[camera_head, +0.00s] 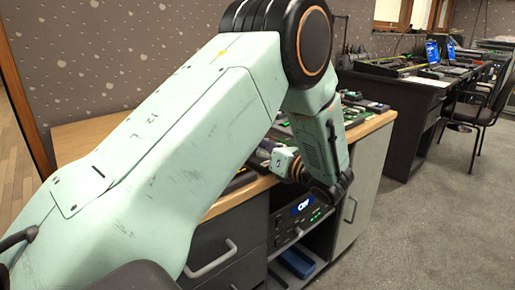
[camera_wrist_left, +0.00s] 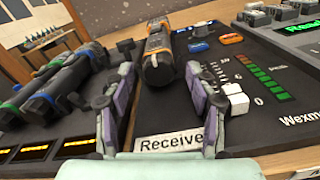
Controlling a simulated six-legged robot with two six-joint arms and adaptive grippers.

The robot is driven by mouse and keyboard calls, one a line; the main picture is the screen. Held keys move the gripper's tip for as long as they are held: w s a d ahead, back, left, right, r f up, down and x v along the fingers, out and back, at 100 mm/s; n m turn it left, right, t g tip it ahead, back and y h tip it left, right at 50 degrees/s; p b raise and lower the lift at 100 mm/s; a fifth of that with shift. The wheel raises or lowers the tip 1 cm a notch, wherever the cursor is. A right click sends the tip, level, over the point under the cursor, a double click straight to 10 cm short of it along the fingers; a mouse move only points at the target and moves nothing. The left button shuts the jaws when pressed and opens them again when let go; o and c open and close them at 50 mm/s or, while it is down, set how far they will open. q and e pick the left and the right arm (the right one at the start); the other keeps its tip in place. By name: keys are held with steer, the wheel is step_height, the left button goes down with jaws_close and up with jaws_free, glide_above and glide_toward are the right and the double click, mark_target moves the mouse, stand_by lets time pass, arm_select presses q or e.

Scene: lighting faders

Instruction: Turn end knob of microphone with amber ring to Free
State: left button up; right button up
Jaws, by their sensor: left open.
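The microphone with an amber ring (camera_wrist_left: 161,46) lies on the dark panel in the left wrist view, its dark end knob (camera_wrist_left: 158,72) facing me. My left gripper (camera_wrist_left: 159,78) is open, with one finger on each side of the knob; I cannot tell whether either finger touches it. In the head view my left gripper (camera_head: 264,152) is over the desk edge and mostly hides what it faces. The wording around the knob is not readable. My right gripper is not in view.
Microphones with blue rings (camera_wrist_left: 88,54) and green rings (camera_wrist_left: 40,105) lie to the left. A white fader (camera_wrist_left: 237,98) and level lights (camera_wrist_left: 262,75) are close on the right. The wooden desk edge (camera_head: 228,198) has drawers below.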

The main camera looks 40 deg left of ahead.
arm_select(q)
steer(key=shift+r, duration=0.15)
steer(key=c, duration=1.2)
steer(key=shift+o, duration=0.2)
steer(key=n+p, duration=0.2)
steer(key=shift+n, duration=0.4)
steer(key=shift+n+p, duration=0.95)
steer(key=shift+n, duration=1.05)
steer(key=o, duration=1.2)
steer(key=shift+c, duration=0.2)
